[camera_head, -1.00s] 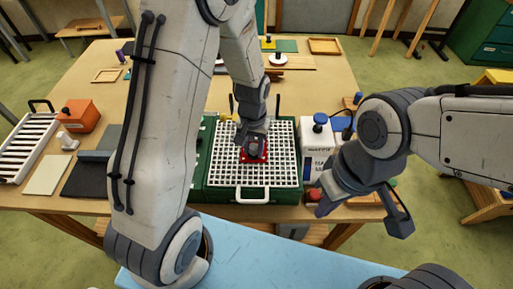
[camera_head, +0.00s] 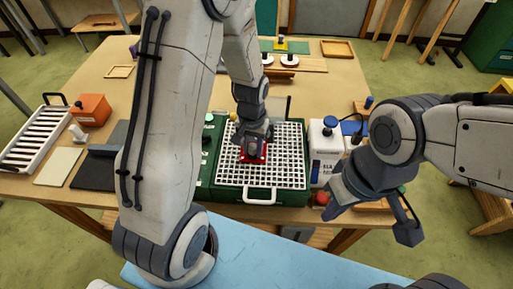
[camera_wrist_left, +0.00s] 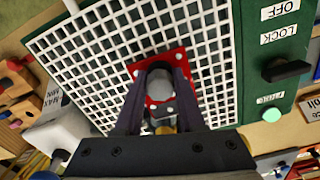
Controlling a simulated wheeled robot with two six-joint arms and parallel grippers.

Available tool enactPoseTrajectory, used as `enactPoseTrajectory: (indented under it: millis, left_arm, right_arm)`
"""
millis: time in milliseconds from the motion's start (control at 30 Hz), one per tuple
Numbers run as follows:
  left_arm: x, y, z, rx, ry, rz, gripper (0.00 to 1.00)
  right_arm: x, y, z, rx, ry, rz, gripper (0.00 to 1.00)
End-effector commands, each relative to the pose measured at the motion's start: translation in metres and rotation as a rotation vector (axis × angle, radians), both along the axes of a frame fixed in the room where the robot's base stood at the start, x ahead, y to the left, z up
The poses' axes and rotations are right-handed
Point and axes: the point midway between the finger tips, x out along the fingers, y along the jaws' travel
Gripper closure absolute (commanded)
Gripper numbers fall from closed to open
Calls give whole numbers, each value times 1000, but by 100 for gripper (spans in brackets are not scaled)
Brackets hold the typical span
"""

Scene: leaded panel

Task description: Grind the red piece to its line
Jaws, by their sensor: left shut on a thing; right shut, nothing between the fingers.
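The red piece (camera_head: 244,157) is on the white grid top (camera_head: 285,165) of a green grinder (camera_head: 206,165), near the middle. In the left wrist view the red piece (camera_wrist_left: 177,56) shows as a flat red square around a grey round part (camera_wrist_left: 160,84). My left gripper (camera_head: 253,150) points down there and is shut on the red piece or its grey part; the fingers hide the exact contact. Its dark fingers (camera_wrist_left: 158,100) also show in the left wrist view. My right gripper (camera_head: 335,207) is shut and empty, right of the grinder. No line on the piece is discernible.
A black switch lever (camera_wrist_left: 286,70) and a pale green button (camera_wrist_left: 270,98) sit on the grinder's side by OFF and LOCK labels. An orange box (camera_head: 91,109) and a white rack (camera_head: 35,140) are at left.

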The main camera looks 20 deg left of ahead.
Motion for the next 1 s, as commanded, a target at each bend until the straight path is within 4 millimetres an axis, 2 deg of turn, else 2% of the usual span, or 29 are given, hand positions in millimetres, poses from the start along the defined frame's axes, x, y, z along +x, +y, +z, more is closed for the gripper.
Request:
enactPoseTrajectory:
  millis: [433,1000]
  left_arm:
    - [0,-2,0,0,1,-2,100]
    - [10,-25,0,0,-1,-3,100]
  right_arm:
    - [0,0,0,0,0,0,100]
    - [0,0,3,0,0,0,100]
